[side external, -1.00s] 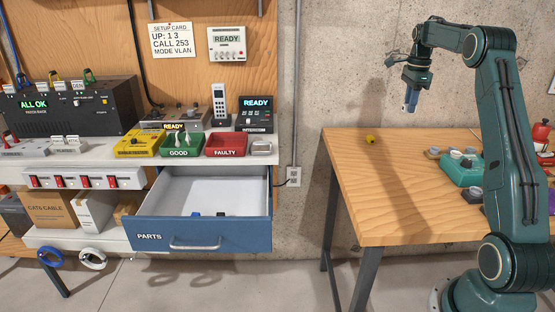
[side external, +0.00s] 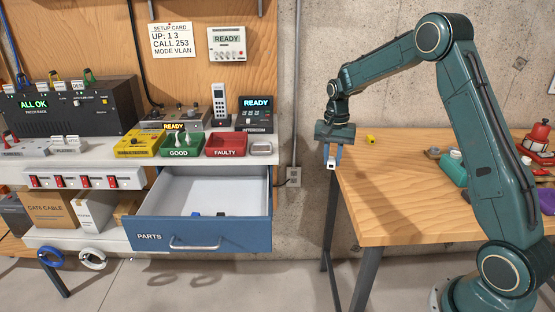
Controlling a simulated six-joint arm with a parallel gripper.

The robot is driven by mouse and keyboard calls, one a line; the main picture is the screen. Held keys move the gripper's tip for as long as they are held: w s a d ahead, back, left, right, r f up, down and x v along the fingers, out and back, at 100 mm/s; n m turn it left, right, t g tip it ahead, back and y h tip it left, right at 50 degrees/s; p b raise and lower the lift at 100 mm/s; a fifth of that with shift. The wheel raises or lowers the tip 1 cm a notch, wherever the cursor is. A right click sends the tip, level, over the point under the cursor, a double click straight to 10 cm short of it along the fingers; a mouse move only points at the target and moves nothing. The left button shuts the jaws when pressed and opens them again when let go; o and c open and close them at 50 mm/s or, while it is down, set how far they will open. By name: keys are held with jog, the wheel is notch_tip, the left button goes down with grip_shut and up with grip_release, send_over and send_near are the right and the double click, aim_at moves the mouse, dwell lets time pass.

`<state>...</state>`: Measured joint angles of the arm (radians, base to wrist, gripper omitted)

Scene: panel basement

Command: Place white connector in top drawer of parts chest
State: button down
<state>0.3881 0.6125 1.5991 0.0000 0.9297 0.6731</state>
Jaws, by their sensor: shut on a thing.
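My gripper (side external: 332,158) is shut on a small white connector (side external: 331,165), held in the air just off the left edge of the wooden table. Only part of the connector shows between the fingers. The parts chest's blue drawer (side external: 201,236), labelled PARTS, is pulled open to the left of my gripper. A small blue item (side external: 196,214) and a small dark item (side external: 221,214) lie inside it. My gripper is to the right of the drawer and higher than it, apart from it.
Above the drawer, a shelf carries a green GOOD bin (side external: 181,146), a red FAULTY bin (side external: 226,146) and a small metal tray (side external: 261,148). The wooden table (side external: 420,200) holds a small yellow item (side external: 370,139). The space between table and drawer is free.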

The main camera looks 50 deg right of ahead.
jog(key=s+a+f+n, duration=0.35)
jog(key=a+n, duration=0.25)
jog(key=a, duration=0.4)
jog(key=s+a+f+n, duration=0.35)
jog(key=a+n, duration=0.25)
jog(key=a, duration=0.3)
jog(key=w+d+r+m, duration=0.2)
jog(key=d+r+m, duration=0.15)
jog(key=d, duration=0.35)
jog(key=w+d+r+m, duration=0.25)
jog(key=d+m, duration=0.25)
jog(key=d, duration=0.3)
jog(key=w+d+r+m, duration=0.2)
jog(key=d+m, duration=0.3)
jog(key=d, duration=0.2)
jog(key=s+d+r+m, duration=0.5)
jog(key=d+r+m, duration=0.1)
jog(key=d, duration=0.5)
jog(key=s+d+r+m, duration=0.5)
jog(key=d+m, duration=0.3)
jog(key=d, duration=0.3)
jog(key=shift+s+r, duration=0.2)
jog(key=shift+r, duration=0.55)
jog(key=shift+d, duration=0.1)
notch_tip(320, 180, down, 16)
jog(key=shift+r, duration=0.1)
